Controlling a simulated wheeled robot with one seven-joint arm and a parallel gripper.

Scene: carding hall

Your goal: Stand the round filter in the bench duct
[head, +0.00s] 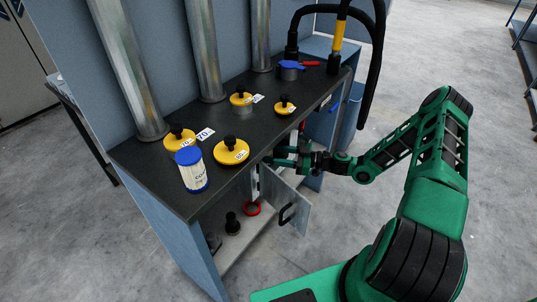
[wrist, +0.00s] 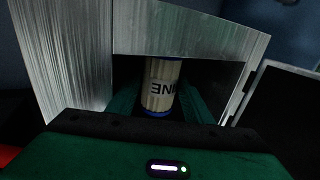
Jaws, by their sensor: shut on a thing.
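My gripper (head: 279,157) reaches in under the front edge of the bench top in the head view. In the wrist view its green fingers are on both sides of a round cream filter (wrist: 160,82) with blue ends and dark lettering, and they are shut on it. The filter appears upright inside the opening of a bare metal duct (wrist: 190,35); its top meets the upper lip in the picture. Whether its base rests on anything is hidden. The head view does not show this filter. A second cream filter with a blue cap (head: 194,172) stands on the bench top.
An open metal door (head: 288,203) with a black handle hangs below my gripper. The dark bench top (head: 215,118) carries several yellow lids with black knobs, such as one by the front edge (head: 231,152). A red ring (head: 252,208) lies on the lower shelf.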

